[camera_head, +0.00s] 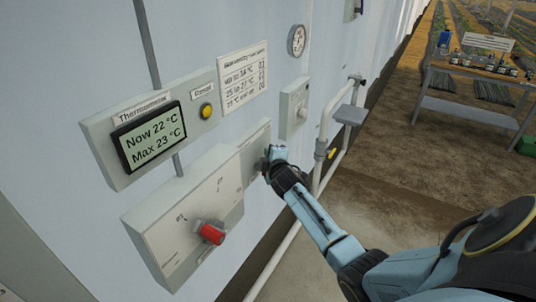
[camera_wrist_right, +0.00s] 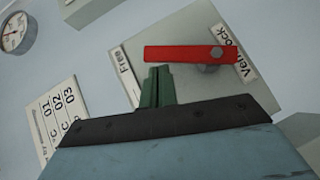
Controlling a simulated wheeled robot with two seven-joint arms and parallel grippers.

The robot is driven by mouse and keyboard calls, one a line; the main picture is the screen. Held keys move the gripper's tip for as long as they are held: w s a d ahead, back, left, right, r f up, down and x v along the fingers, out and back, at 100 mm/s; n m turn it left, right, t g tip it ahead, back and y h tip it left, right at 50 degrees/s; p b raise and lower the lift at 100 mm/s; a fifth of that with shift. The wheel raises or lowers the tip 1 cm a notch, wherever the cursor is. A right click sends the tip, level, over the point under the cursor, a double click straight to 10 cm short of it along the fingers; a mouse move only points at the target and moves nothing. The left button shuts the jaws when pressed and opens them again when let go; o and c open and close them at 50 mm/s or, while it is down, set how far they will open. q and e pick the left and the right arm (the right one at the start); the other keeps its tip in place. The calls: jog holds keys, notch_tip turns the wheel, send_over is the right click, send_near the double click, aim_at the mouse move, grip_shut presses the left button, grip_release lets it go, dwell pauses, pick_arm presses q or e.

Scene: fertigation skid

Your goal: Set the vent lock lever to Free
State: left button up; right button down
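The vent lock lever (camera_wrist_right: 185,54) is a red bar on a grey plate (camera_wrist_right: 185,25) in the right wrist view. Its pivot is near its right end, and the bar points left in that picture. A "Free" label (camera_wrist_right: 126,62) is beside the bar's free end; a "Vent lock" label (camera_wrist_right: 232,52) is beyond the pivot. My right gripper (camera_wrist_right: 157,88) has its dark green fingers together, just below the bar near its free end; I cannot tell if they touch it. In the head view my right gripper (camera_head: 274,155) is at the wall box and mostly hides the lever. My left gripper is not in view.
A grey box with another red handle (camera_head: 210,233) is nearer on the wall. A thermometer display (camera_head: 150,137) with a yellow button (camera_head: 206,111) is above it. A pipe rail (camera_head: 326,130) stands beyond my gripper. A table (camera_head: 470,108) with bottles is far right.

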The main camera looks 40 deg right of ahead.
jog(key=shift+d+r, duration=0.1)
dwell(0.4)
jog(key=s+a+r+p, duration=0.3)
jog(key=s+a+r, duration=0.2)
jog(key=s, duration=0.5)
jog(key=shift+a+r, duration=0.2)
jog(key=shift+a, duration=0.6)
